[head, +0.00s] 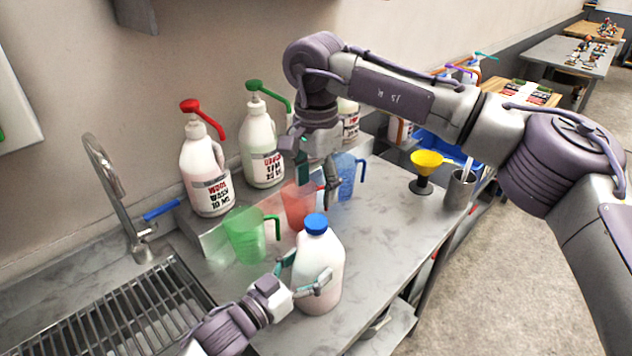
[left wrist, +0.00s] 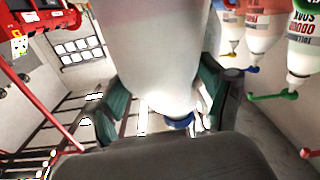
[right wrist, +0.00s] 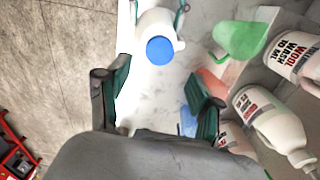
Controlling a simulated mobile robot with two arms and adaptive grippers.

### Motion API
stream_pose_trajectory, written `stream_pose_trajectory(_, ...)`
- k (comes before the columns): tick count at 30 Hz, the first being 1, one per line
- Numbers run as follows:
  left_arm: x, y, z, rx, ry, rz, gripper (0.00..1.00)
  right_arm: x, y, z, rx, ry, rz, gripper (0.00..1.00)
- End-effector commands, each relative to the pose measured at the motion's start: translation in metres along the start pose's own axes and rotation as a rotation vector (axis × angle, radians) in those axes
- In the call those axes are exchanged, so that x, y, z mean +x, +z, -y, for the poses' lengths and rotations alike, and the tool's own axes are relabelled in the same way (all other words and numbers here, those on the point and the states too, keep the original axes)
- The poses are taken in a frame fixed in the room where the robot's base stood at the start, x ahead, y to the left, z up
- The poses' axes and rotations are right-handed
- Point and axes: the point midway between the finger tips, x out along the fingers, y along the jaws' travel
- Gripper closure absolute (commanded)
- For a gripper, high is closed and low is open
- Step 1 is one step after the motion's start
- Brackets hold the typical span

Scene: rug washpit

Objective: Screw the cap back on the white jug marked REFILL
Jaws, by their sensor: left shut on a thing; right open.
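The white jug (head: 318,262) stands upright on the steel counter, its blue cap (head: 316,223) sitting on its mouth. Whether the cap is tight cannot be told, and no REFILL mark shows. My left gripper (head: 304,273) is shut around the jug's body; the left wrist view shows the jug (left wrist: 160,50) between its fingers and the blue cap (left wrist: 178,122) beyond. My right gripper (head: 318,183) is open and empty, above the counter behind the jug. The right wrist view shows the cap (right wrist: 160,49) ahead of the open fingers (right wrist: 158,98), apart from them.
A green measuring jug (head: 246,236), a red one (head: 298,205) and a blue one (head: 346,178) stand behind the jug. Pump bottles (head: 207,178) line the wall. A yellow funnel (head: 427,162) stands farther right; the sink grate (head: 140,315) is at left. Counter right of the jug is clear.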

Motion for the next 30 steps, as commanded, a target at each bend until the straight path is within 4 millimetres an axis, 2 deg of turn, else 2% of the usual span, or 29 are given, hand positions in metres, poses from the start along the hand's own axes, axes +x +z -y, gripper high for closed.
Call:
stream_pose_trajectory(5, 0.0, 0.001, 0.001, 0.003, -0.001, 0.001, 1.0, -0.001, 0.0, 0.0, -0.073, 0.0, 0.0, 0.34)
stream_pose_trajectory(16, 0.0, 0.001, 0.001, 0.003, -0.001, 0.001, 1.0, 0.003, 0.0, 0.0, -0.074, 0.001, 0.0, 0.34)
stream_pose_trajectory(20, 0.0, 0.001, 0.001, 0.003, -0.001, 0.001, 1.0, 0.017, 0.0, -0.001, -0.073, 0.004, 0.0, 0.34)
stream_pose_trajectory(30, 0.0, 0.001, 0.001, 0.004, -0.001, 0.002, 1.0, 0.067, 0.0, 0.0, -0.073, 0.001, 0.001, 0.34)
